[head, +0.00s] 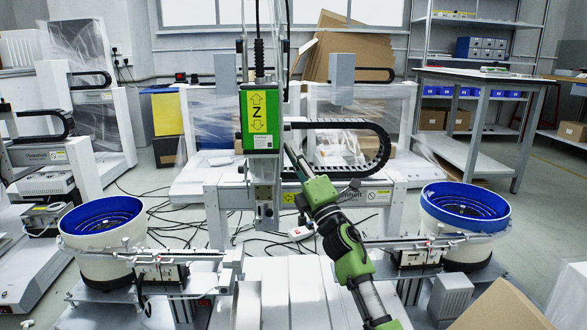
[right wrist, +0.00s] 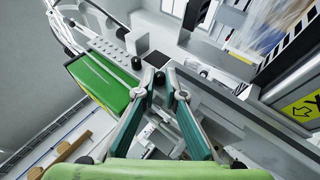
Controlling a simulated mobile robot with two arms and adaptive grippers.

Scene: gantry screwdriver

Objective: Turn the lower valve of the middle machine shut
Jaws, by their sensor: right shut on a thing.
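The middle machine has a green box with a yellow Z label (head: 259,120) on a grey upright column; the green box also shows in the right wrist view (right wrist: 104,85). My right gripper (head: 291,152) reaches up to the right side of this column, just below the green box. In the right wrist view, its fingertips (right wrist: 159,80) close together on a small dark knob, the valve, mostly hidden between them. Another black round knob (right wrist: 136,63) sits close by on the pale column. I cannot tell how far the valve is turned. My left gripper is not in view.
A blue-rimmed bowl feeder stands left (head: 102,222) and another right (head: 464,218). A black cable chain (head: 350,137) arches right of the column, close to my right arm. A workbench (head: 485,80) stands at the back right. A cardboard box (head: 500,308) is at front right.

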